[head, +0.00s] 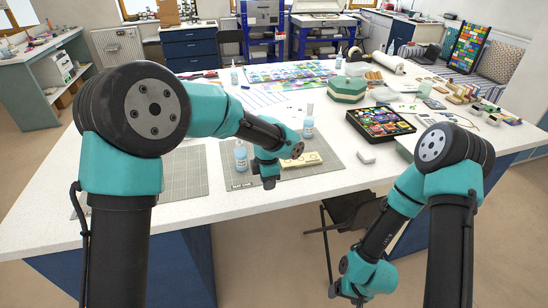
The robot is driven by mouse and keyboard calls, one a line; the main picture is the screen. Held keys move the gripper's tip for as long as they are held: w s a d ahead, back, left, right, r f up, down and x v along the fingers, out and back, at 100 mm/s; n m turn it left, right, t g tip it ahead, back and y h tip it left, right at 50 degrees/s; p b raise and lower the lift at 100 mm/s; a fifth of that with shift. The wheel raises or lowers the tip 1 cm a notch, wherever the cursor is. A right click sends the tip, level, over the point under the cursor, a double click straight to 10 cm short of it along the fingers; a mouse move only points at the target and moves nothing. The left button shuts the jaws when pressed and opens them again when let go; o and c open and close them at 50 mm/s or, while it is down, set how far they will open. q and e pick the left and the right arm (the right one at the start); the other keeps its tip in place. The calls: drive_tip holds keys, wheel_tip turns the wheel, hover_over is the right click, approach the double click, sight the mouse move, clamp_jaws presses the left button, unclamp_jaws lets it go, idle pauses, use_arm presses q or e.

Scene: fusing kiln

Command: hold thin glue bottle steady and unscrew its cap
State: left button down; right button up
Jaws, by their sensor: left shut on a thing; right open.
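A small pale-blue glue bottle (241,157) with a whitish cap stands upright near the front edge of the grey mat. My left gripper (268,182) is low over the mat, just right of this bottle. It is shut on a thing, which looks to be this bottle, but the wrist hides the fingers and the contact. A taller pale-blue bottle (308,125) stands further back on the right; which one is the thin glue cannot be read. My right gripper (347,291) is open and empty, low in front of the table.
A cream block (301,160) lies on the mat right of my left gripper. A black tray of coloured glass (381,124), a small white block (366,157) and a green hexagonal box (346,90) are further right. A dark chair (353,212) stands near my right arm.

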use_arm(q)
drive_tip(key=w, duration=0.5)
drive_tip(key=w+f, duration=0.1)
drive_tip(key=w, duration=0.9)
drive_tip(key=shift+w+a+f, duration=0.15)
drive_tip(key=shift+a+f, duration=0.1)
drive_tip(key=shift+a, duration=0.1)
drive_tip(key=shift+f, duration=1.75)
drive_tip(key=shift+f, duration=0.15)
drive_tip(key=c, duration=0.9)
unclamp_jaws()
wheel_tip(320, 180, up, 12)
drive_tip(key=shift+r, duration=0.2)
drive_tip(key=shift+d+f, duration=0.1)
drive_tip(key=shift+d, duration=0.05)
